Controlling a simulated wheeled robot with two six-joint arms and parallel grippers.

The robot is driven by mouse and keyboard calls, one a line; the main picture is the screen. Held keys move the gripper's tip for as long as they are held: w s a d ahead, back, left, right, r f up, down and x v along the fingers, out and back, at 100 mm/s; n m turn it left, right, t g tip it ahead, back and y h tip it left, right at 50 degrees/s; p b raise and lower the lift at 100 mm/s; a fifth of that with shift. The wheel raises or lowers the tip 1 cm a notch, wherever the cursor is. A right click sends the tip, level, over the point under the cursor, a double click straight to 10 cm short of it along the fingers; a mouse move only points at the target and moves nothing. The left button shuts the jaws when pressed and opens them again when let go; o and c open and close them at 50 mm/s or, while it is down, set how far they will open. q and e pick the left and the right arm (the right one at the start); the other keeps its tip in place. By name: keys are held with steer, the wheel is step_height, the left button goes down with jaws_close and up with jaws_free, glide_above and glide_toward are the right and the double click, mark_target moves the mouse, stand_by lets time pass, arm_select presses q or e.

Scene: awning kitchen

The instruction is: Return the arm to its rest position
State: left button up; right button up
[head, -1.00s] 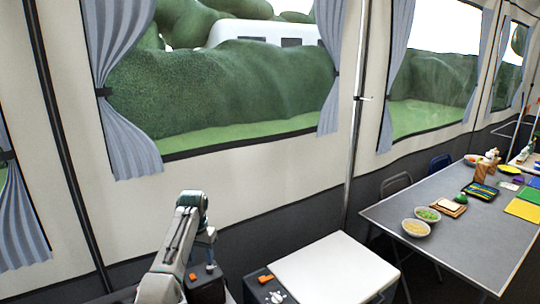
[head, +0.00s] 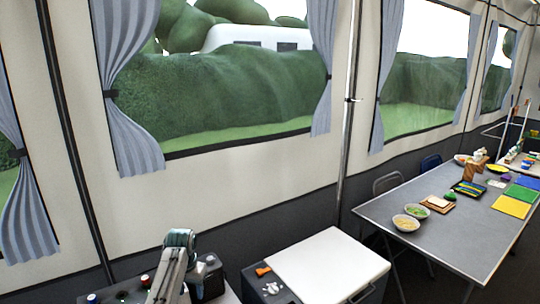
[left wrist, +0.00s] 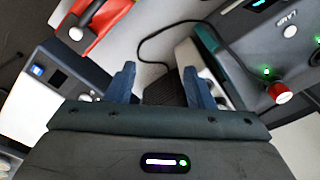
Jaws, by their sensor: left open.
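My left arm rises from the bottom of the head view, left of the middle, folded close in. In the left wrist view, the two blue fingers of my left gripper (left wrist: 158,76) stand apart, with nothing held between them. In the head view, the gripper itself is mostly hidden by the arm. My right gripper is in neither view.
A white-topped unit (head: 330,262) with an orange item (head: 263,271) stands right of the arm. Dark equipment with a red knob (head: 145,281) is at the arm's left. A grey table (head: 455,230) with bowls (head: 406,223) is at right. The tent wall is behind.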

arm_select(q)
steer(key=s+a+f, duration=0.1)
steer(key=s+f, duration=0.2)
steer(key=s, duration=0.4)
steer(key=s+a+f+n+t, duration=0.1)
steer(key=s+f, duration=0.3)
steer(key=s, duration=0.4)
steer(key=s+a+f, duration=0.1)
steer(key=s+f, duration=0.2)
steer(key=s, duration=0.4)
steer(key=s+r+t, duration=0.1)
steer(key=s+r, duration=0.3)
steer(key=s, duration=0.8)
steer(key=s+r+t, duration=0.1)
steer(key=s+r, duration=0.2)
steer(key=s, duration=1)
step_height(320, 180, down, 34)
steer(key=a+f+g+b, duration=0.1)
steer(key=a+b, duration=0.2)
steer(key=s+f+g+b, duration=0.1)
steer(key=s+f+b, duration=0.1)
steer(key=s+f, duration=1.6)
steer(key=shift+s+a+f+n+y, duration=0.15)
steer(key=shift+a+f+n+y, duration=0.2)
steer(key=shift+f, duration=0.4)
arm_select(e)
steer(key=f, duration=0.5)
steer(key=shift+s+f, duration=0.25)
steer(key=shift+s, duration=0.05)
